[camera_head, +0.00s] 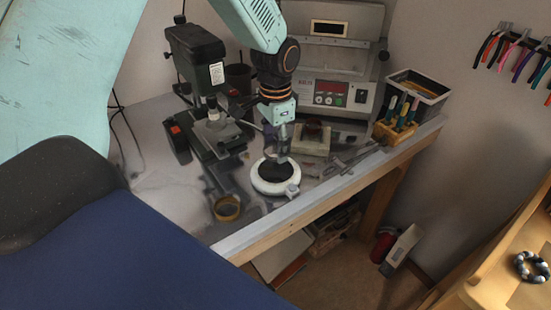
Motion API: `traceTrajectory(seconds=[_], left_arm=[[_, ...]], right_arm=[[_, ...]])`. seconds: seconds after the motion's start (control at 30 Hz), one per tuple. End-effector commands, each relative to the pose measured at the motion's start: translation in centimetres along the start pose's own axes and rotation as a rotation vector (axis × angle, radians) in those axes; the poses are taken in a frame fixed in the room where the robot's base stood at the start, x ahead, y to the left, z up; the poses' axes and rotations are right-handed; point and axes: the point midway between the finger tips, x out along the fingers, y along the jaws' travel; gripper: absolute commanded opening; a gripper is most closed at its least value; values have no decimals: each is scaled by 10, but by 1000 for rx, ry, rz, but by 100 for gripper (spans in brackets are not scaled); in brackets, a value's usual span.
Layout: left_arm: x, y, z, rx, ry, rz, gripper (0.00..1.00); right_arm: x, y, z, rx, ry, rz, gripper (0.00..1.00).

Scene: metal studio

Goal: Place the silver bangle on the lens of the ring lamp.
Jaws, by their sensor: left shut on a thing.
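The ring lamp (262,184) lies on the workbench, a white ring around a dark round lens (276,174). My left gripper (278,152) points down just above the lens, its arm coming in from the upper left. It is shut on a small grey, metallic thing that looks like the silver bangle; the fingers hide much of it. I cannot tell whether the bangle touches the lens. My right gripper is not in view.
A yellowish round tin (227,208) lies left of the lamp. A drill press (196,60) stands behind left, a control box (330,95) behind. Pliers (350,162) and a tool block (394,132) lie to the right. A beaded bracelet (528,266) lies on a wooden surface at the far right.

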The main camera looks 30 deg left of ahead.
Motion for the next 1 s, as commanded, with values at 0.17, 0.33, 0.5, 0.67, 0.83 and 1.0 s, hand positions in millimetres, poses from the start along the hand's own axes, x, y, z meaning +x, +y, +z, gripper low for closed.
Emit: traceTrajectory(seconds=[0.17,0.33,0.5,0.67,0.83,1.0], left_arm=[[18,0,0,0,-1,0,8],[33,0,-1,-1,-2,1,8],[55,-2,-2,-2,-1,1,8],[55,-3,-3,-2,2,-1,8],[57,-4,-3,-2,1,-1,8],[58,-4,-3,-2,1,0,68]], right_arm=[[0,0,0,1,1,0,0],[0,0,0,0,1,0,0],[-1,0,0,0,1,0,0],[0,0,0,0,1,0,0],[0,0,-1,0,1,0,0],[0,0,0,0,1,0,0]])
